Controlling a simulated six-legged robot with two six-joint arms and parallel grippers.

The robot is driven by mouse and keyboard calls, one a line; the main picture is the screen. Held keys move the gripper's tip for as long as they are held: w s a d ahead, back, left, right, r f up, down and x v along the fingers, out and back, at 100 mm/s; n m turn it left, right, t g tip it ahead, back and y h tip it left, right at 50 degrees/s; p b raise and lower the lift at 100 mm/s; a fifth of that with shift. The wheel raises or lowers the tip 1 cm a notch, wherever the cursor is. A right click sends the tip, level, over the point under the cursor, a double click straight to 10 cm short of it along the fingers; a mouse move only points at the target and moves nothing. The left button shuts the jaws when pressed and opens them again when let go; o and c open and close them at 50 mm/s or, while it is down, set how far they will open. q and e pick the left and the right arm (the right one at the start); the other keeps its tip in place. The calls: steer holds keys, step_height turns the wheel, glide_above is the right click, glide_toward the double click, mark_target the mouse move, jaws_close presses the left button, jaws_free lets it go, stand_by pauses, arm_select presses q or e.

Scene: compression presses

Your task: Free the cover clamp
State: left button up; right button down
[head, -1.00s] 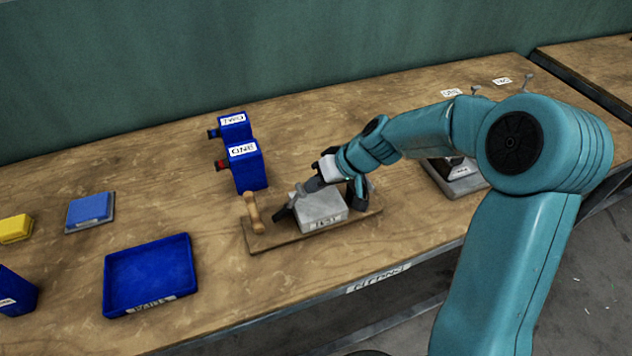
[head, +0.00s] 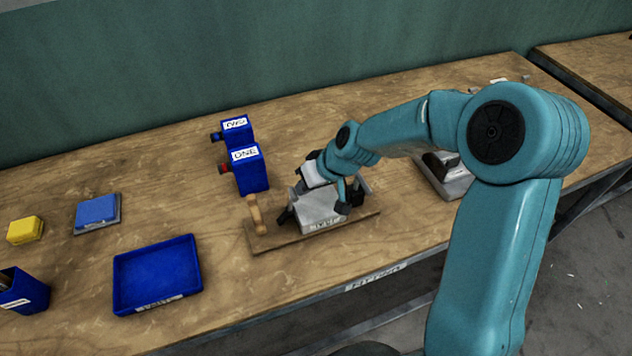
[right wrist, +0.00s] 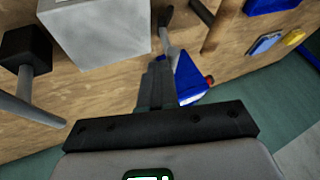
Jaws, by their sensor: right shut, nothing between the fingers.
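A clamp fixture stands on a wooden baseboard (head: 268,241). Its grey block (head: 318,207) has a label on its front, and it also shows in the right wrist view (right wrist: 95,30). A grey rod with a black knob (head: 342,208) stands at the block's front right; the knob also shows in the right wrist view (right wrist: 25,48). Another black-tipped arm (head: 286,215) is at the block's left. My right gripper (head: 299,188) is at the block's back edge, partly hidden; its fingers (right wrist: 157,85) are shut and empty, beside the block. My left gripper is not in view.
A wooden peg (head: 255,212) stands at the board's left end. A blue tray (head: 120,285) lies left, with blue and yellow blocks (head: 97,210) beyond. Another grey fixture (head: 455,183) is to the right.

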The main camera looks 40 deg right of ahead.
mark_target(292, 197)
steer(key=a, duration=0.3)
steer(key=shift+w+a+r, duration=0.1)
steer(key=shift+w+r, duration=0.25)
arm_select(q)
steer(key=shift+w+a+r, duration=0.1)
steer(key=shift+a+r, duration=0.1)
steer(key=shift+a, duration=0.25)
arm_select(e)
steer(key=shift+w+a+r, duration=0.2)
steer(key=shift+a+r, duration=0.55)
steer(key=shift+r, duration=0.1)
steer(key=shift+w+a+r, duration=0.1)
steer(key=shift+a, duration=0.05)
